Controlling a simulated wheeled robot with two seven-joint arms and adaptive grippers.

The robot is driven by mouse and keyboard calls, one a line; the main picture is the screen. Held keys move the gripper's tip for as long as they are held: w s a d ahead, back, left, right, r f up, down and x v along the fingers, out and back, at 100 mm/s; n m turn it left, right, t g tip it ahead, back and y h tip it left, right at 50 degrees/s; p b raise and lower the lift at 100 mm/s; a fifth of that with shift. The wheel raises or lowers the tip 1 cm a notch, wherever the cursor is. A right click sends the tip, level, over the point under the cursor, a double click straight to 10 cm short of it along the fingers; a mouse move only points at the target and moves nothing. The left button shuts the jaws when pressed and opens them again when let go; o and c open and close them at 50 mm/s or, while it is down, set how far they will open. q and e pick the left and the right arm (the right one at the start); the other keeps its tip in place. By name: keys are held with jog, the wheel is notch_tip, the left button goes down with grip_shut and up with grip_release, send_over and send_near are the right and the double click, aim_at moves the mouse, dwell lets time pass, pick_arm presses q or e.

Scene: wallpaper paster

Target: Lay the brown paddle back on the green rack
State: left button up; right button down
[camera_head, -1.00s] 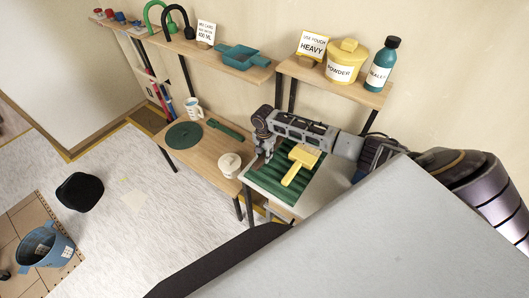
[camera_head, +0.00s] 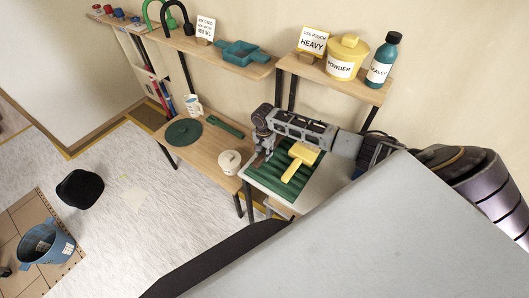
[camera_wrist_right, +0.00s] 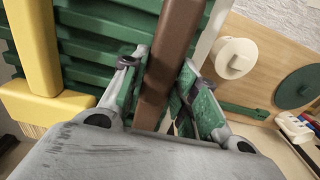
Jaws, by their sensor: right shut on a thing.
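My right gripper (camera_head: 264,150) is over the left part of the green rack (camera_head: 287,186) on the small table. In the right wrist view, the right gripper (camera_wrist_right: 160,80) has its two fingers closed on either side of the brown paddle (camera_wrist_right: 172,45). The paddle lies along the edge of the green slatted rack (camera_wrist_right: 100,45); whether it touches the slats I cannot tell. In the head view, the gripper mostly hides the paddle. My left gripper is not in view.
A yellow brush (camera_head: 297,168) lies on the rack, right of the paddle; it also shows in the wrist view (camera_wrist_right: 35,60). A white lidded pot (camera_head: 229,163) and a dark green disc (camera_head: 184,132) stand on the wooden table to the left.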

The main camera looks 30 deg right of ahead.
jog(key=shift+f, duration=0.55)
dwell(0.4)
jog(key=c, duration=1)
grip_release()
notch_tip(320, 180, up, 12)
jog(key=shift+a+f, duration=0.1)
jog(key=shift+a, duration=0.05)
dwell(0.4)
